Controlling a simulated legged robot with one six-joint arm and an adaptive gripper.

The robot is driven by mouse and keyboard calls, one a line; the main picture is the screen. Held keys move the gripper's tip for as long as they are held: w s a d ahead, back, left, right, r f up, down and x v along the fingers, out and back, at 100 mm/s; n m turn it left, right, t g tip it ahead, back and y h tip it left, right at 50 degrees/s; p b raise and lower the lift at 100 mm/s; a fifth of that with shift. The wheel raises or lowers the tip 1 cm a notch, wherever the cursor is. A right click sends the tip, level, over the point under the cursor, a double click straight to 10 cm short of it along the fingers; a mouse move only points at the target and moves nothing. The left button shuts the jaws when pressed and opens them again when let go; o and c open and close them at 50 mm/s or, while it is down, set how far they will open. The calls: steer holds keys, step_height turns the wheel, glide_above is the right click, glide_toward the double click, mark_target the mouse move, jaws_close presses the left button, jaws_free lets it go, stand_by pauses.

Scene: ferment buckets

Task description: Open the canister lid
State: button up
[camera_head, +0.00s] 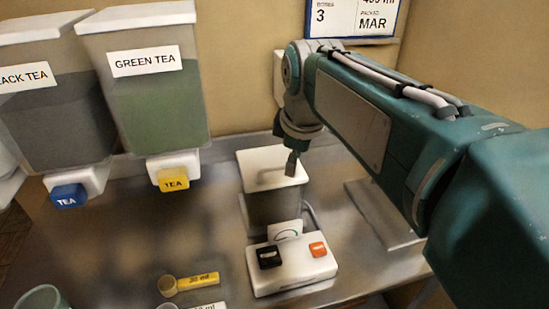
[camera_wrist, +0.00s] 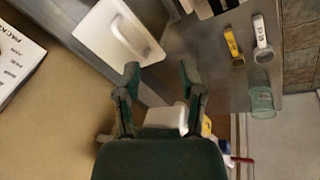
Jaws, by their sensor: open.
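The canister (camera_head: 272,208) stands on the counter behind a white scale, with its white square lid (camera_head: 255,160) lying flat on top. The lid has a raised bar handle (camera_head: 279,171). In the wrist view the lid (camera_wrist: 96,32) is at the upper left, with its handle (camera_wrist: 132,42) running diagonally. My gripper (camera_head: 292,163) is over the right part of the lid in the head view; contact cannot be told there. In the wrist view my gripper (camera_wrist: 158,70) has its fingers apart with nothing between them, below and to the right of the handle.
A white scale (camera_head: 292,268) with black and orange buttons stands in front of the canister. Green tea (camera_head: 160,95) and black tea (camera_head: 55,115) dispensers stand left. A yellow scoop (camera_head: 190,283) and a green cup (camera_head: 42,298) are at the front left. A wall is behind.

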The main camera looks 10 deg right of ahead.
mark_target(278, 167)
steer(key=w+r+n+g, duration=0.1)
steer(key=w+r+n, duration=0.1)
steer(key=w+n, duration=0.5)
steer(key=shift+m, duration=0.3)
steer(key=x, duration=0.7)
steer(key=w+x, duration=0.1)
steer(key=x, duration=0.3)
steer(key=shift+f, duration=0.15)
jaws_close()
